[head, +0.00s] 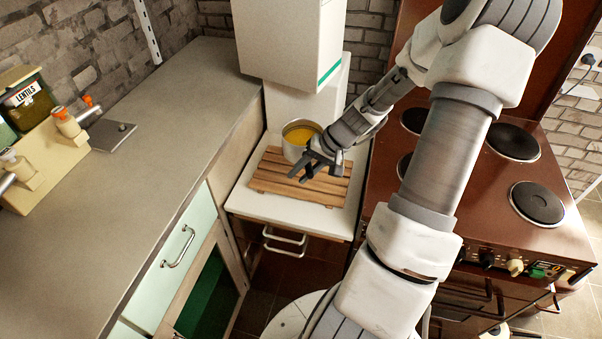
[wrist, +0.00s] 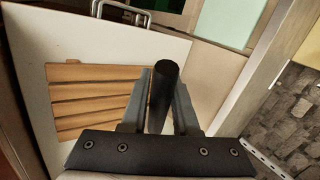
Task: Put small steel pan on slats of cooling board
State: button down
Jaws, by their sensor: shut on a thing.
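The small steel pan (head: 288,151) is a round pot with yellow contents, upright, and shows in the head view at the back edge of the cooling board. My gripper (head: 303,173) is in front of it and shut on its handle. In the wrist view the black handle (wrist: 163,95) lies between the two fingers of my gripper (wrist: 162,102); the pan's body is out of that view. The wooden slatted cooling board (head: 270,180) lies on a white surface, and its slats also show in the wrist view (wrist: 90,97). Whether the pan touches the slats cannot be told.
A white cabinet (head: 287,40) hangs over the back of the white pull-out surface (head: 290,213). A brown hob (head: 450,165) stands at the right, a grey counter (head: 165,130) at the left. The board's front slats are bare.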

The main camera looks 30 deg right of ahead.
jog(key=shift+f+b, duration=3.4)
jog(key=shift+f, duration=0.55)
jog(key=shift+f+b, duration=0.45)
jog(key=shift+f, duration=0.1)
jog(key=c, duration=0.6)
grip_release()
jog(key=p+v, duration=0.2)
jog(key=v, duration=1.5)
jog(key=shift+s+p, duration=0.15)
jog(key=shift+p, duration=0.2)
jog(key=shift+d+r, duration=0.1)
jog(key=shift+r, duration=0.05)
